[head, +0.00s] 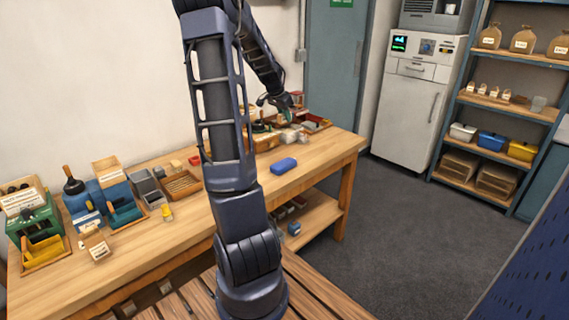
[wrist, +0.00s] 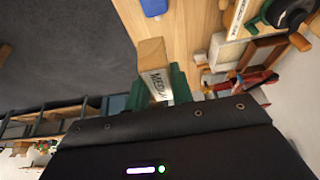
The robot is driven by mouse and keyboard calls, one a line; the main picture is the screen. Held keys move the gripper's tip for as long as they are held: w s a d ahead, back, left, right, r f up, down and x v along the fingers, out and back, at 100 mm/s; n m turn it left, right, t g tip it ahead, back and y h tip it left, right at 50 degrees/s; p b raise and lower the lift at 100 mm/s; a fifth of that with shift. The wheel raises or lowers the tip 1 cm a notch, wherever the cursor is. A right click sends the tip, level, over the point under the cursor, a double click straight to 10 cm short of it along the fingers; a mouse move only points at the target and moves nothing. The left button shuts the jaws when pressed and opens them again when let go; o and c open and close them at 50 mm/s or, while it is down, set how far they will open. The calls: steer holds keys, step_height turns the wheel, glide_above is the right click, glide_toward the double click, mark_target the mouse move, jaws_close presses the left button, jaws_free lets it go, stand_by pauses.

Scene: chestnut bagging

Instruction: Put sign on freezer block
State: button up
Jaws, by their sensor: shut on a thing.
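My gripper (head: 285,112) is over the far right end of the workbench in the head view. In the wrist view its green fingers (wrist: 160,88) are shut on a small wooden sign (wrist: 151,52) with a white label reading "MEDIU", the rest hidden. The sign is too small to make out in the head view. A blue block (head: 283,165), which looks like the freezer block, lies flat near the front edge of the workbench, nearer than my gripper. Part of it also shows at the top of the wrist view (wrist: 153,6), apart from the sign.
The workbench (head: 320,158) is bare around the blue block. Trays and small items crowd its back right end. A wooden block (head: 95,243), trays and tools stand at the left. A white appliance (head: 405,115) and a shelf rack stand beyond.

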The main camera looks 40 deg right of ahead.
mark_target(287, 161)
step_height(287, 161, down, 20)
steer(key=shift+a, duration=0.1)
stand_by(0.6)
steer(key=shift+f, duration=0.2)
steer(key=o, duration=1)
steer(key=shift+r, duration=0.1)
